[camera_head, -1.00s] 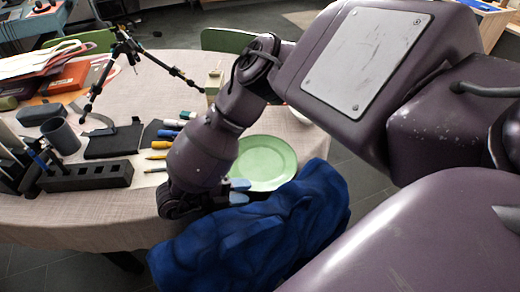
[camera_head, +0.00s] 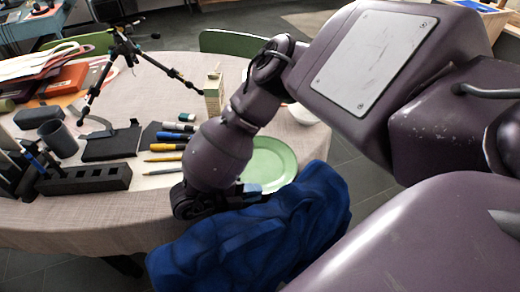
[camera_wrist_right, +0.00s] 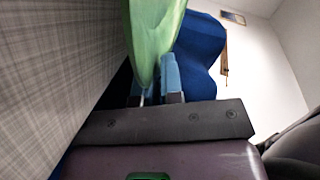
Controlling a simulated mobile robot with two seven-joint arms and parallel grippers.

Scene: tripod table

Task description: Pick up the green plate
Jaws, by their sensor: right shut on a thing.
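The green plate (camera_head: 272,160) is at the near right edge of the table in the head view, its left part hidden behind my right arm. My right gripper (camera_head: 247,191) is at the plate's near left rim. In the right wrist view the plate (camera_wrist_right: 155,38) stands edge-on between the fingers, and my right gripper (camera_wrist_right: 158,88) is shut on its rim. My left gripper is not in view.
A dark blue cloth (camera_head: 255,238) lies crumpled close against the near side of the plate. Several markers (camera_head: 165,147), a black block with slots (camera_head: 85,178), a carton (camera_head: 214,93) and a tripod (camera_head: 125,50) stand or lie to the left and behind. A white bowl (camera_head: 303,114) is behind the plate.

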